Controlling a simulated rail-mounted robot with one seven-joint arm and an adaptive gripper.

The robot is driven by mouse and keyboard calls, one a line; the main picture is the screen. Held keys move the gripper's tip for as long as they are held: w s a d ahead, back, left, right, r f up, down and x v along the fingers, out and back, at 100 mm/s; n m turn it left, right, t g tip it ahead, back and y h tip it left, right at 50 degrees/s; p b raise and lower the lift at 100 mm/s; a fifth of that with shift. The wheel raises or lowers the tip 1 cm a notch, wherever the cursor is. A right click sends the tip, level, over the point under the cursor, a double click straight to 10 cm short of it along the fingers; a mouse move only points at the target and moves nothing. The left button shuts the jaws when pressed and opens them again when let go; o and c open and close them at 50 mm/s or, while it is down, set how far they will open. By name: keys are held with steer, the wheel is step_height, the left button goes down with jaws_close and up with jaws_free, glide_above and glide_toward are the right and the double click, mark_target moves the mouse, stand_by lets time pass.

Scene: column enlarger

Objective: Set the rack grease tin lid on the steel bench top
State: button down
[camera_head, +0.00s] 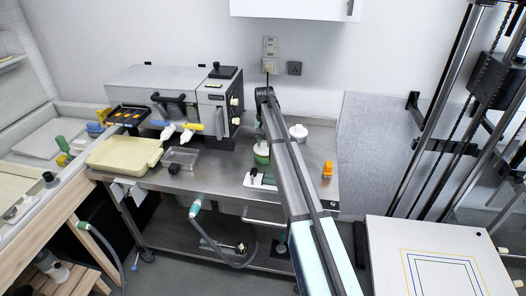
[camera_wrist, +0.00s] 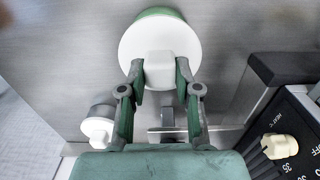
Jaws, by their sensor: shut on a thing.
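The rack grease tin lid is a round white disc with a squarish white knob; it shows in the wrist view (camera_wrist: 133,48). My gripper (camera_wrist: 158,74) is shut on the knob, one finger on each side. A green rim of the tin (camera_wrist: 160,12) shows past the lid's far edge; I cannot tell whether the lid rests on it or is just above. In the head view the green tin (camera_head: 261,159) stands on the steel bench top (camera_head: 215,176), with my gripper (camera_head: 261,138) over it, partly hidden by my arm.
A white pot (camera_head: 299,132) stands right of my arm, and an orange item (camera_head: 327,169) near the bench's right end. A grey processor (camera_head: 190,95) stands behind left. A cream tray (camera_head: 125,154) and clear tray (camera_head: 180,158) lie at left. Bare steel shows between these.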

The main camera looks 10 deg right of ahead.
steer(key=shift+r+p, duration=0.5)
steer(key=shift+r, duration=0.95)
